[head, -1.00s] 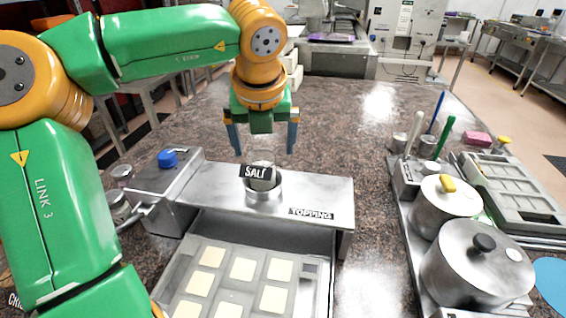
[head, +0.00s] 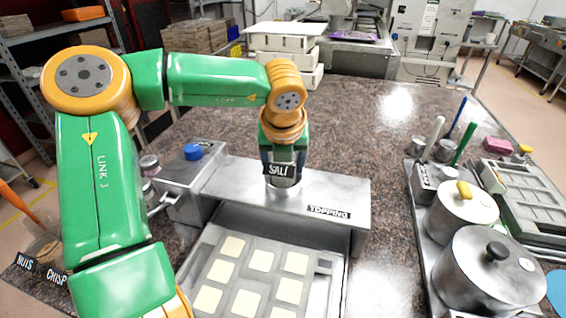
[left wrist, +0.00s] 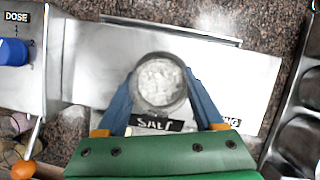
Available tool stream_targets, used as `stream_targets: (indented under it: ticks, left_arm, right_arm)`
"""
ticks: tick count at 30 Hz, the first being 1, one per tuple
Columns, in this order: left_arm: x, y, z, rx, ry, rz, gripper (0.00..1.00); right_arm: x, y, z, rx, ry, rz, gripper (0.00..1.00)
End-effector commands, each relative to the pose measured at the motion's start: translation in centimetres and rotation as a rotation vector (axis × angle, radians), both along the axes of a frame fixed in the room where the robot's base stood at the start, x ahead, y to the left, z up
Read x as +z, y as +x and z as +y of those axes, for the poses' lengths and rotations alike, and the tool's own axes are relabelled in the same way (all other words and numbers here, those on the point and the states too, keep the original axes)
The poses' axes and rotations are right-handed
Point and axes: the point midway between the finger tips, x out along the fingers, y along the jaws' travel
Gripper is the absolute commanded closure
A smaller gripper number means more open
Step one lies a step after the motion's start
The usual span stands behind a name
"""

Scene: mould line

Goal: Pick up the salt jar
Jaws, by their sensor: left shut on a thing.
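The salt jar (left wrist: 160,82) is a clear round jar of white grains with a black SALT label, seen from above in the left wrist view. In the head view its label (head: 281,170) shows just below my left gripper (head: 284,165). The jar is at a round metal holder on the steel shelf marked TOPPING (head: 330,200). My left gripper (left wrist: 162,98) is shut on the jar, with one blue finger on each side of it. The jar's base is hidden, so I cannot tell whether it is lifted. My right gripper is not in view.
A tray of pale square pieces (head: 228,272) lies in front of the shelf. A steel box with a blue knob (head: 193,152) stands left of it. Lidded pots (head: 484,272) and jars of tools stand at the right. The stone counter behind the shelf is clear.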

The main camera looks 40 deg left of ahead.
Motion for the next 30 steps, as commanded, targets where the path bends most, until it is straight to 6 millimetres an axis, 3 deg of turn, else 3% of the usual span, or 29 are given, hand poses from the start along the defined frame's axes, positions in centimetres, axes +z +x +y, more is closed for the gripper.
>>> stream_targets:
  ticks: [8,13,20,24,30]
  left_arm:
    - [0.5,0.0,0.0,0.002,0.001,-0.001,0.93]
    - [3.5,0.0,-0.1,0.001,0.003,-0.005,0.93]
    - [9.3,-2.6,-5.0,-0.003,0.006,-0.006,0.93]
    - [11.2,-4.7,-8.7,-0.007,0.001,0.001,0.93]
    - [12.8,-6.2,-11.6,-0.003,0.001,0.004,0.93]
  right_arm:
    - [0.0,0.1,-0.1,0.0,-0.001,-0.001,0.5]
    - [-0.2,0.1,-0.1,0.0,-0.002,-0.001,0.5]
    - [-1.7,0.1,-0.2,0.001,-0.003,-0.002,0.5]
    - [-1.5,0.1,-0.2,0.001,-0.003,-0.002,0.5]
    - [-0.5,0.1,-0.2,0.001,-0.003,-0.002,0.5]
